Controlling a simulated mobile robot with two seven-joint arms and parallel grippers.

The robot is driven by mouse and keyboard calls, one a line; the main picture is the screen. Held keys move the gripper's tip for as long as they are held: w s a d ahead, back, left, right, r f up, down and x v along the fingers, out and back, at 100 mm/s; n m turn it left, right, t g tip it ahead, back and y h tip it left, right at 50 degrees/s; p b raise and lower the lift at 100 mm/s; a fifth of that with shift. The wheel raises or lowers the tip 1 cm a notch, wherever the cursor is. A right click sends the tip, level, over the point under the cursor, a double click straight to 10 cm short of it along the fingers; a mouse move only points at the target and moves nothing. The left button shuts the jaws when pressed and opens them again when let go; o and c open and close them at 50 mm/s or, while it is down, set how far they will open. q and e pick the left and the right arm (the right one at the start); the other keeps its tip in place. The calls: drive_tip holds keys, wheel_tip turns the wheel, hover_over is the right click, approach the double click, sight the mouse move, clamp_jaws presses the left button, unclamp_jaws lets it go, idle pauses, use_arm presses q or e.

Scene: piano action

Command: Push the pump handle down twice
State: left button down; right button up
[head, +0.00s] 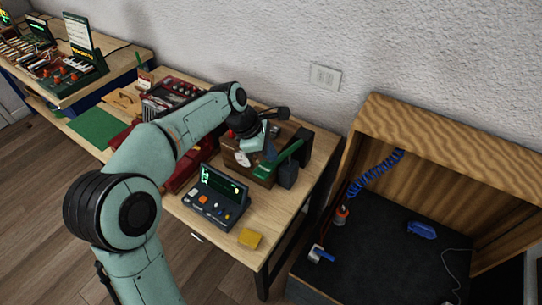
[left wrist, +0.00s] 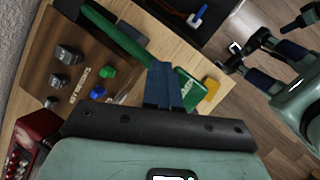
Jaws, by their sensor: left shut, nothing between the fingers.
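The pump handle appears to be the green lever (head: 280,161) on the wooden box (head: 254,169) at the right of the workbench. In the left wrist view a long green bar (left wrist: 112,35) runs from the upper left towards a green plate with white lettering (left wrist: 189,90). My left gripper (head: 270,152) is shut and empty, pointing down over the box. Its blue fingertips (left wrist: 163,83) overlap the green part in the left wrist view. I cannot tell whether they touch it.
A control console with a lit screen (head: 215,197) and a yellow block (head: 250,238) stand in front of the box. Red equipment (head: 187,171) lies to its left. An open wooden cabinet (head: 425,125) with a blue coiled hose (head: 374,174) stands at the right.

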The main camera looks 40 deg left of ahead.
sight(266, 164)
use_arm(q)
drive_tip(key=shift+s+d+f+b, duration=0.1)
drive_tip(key=shift+s+f+b, duration=0.25)
drive_tip(key=shift+f, duration=0.3)
drive_tip(key=shift+s+a+f+b, duration=0.1)
drive_tip(key=shift+s+f+b, duration=0.1)
drive_tip(key=shift+f+b, duration=0.35)
drive_tip(key=shift+s+d+f+b, duration=0.1)
drive_tip(key=shift+s+f+b, duration=0.25)
drive_tip(key=shift+f, duration=0.35)
use_arm(e)
drive_tip(key=shift+s+f, duration=0.25)
drive_tip(key=shift+f, duration=0.45)
drive_tip(key=shift+s+f, duration=0.2)
drive_tip(key=shift+f, duration=0.45)
use_arm(q)
drive_tip(key=shift+w+r, duration=0.1)
drive_tip(key=shift+r, duration=0.05)
use_arm(e)
drive_tip(key=shift+r, duration=0.15)
idle(0.4)
